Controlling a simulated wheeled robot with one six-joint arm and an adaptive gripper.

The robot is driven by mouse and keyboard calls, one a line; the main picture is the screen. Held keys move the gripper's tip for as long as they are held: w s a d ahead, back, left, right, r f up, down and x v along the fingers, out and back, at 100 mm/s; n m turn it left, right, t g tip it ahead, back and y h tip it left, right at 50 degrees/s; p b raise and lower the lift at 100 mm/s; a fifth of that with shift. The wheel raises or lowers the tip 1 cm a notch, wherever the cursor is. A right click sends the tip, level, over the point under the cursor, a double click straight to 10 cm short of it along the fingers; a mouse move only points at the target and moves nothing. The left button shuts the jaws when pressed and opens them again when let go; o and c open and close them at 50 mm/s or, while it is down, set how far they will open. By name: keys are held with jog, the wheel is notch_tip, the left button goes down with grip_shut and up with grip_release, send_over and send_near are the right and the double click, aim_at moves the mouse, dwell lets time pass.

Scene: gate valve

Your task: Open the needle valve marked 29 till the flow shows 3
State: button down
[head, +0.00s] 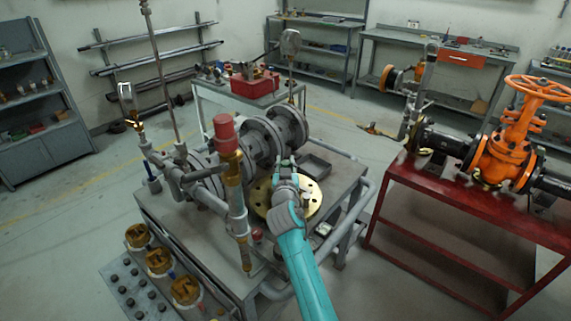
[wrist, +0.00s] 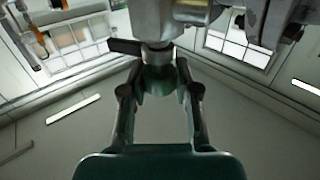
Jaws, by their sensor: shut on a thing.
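My gripper (head: 284,165) is at the end of my teal arm, above the brass flange disc and against the pipework on the grey bench. In the wrist view my gripper (wrist: 158,80) points upward. Its two fingers close from either side on a small round valve knob (wrist: 157,57) under a grey metal body (wrist: 165,18). A dark flat bar (wrist: 125,47) sticks out to the left just above the knob. No number 29 is readable in either view. A round gauge (head: 290,42) stands on a stem behind the flanges; its reading is too small to tell.
The grey bench (head: 212,268) carries flanged pipes (head: 262,140), a red-capped valve (head: 227,135) and the brass disc (head: 310,197). A red table (head: 430,188) with an orange gate valve (head: 503,150) stands at right. Floor between them is free.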

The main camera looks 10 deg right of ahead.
jog(key=shift+f, duration=0.25)
jog(key=c, duration=1.1)
grip_release()
jog(key=shift+o, duration=1.4)
jog(key=shift+r, duration=0.15)
jog(key=shift+s, duration=0.15)
jog(key=v, duration=1.1)
jog(key=shift+s+a, duration=0.25)
jog(key=shift+s, duration=0.05)
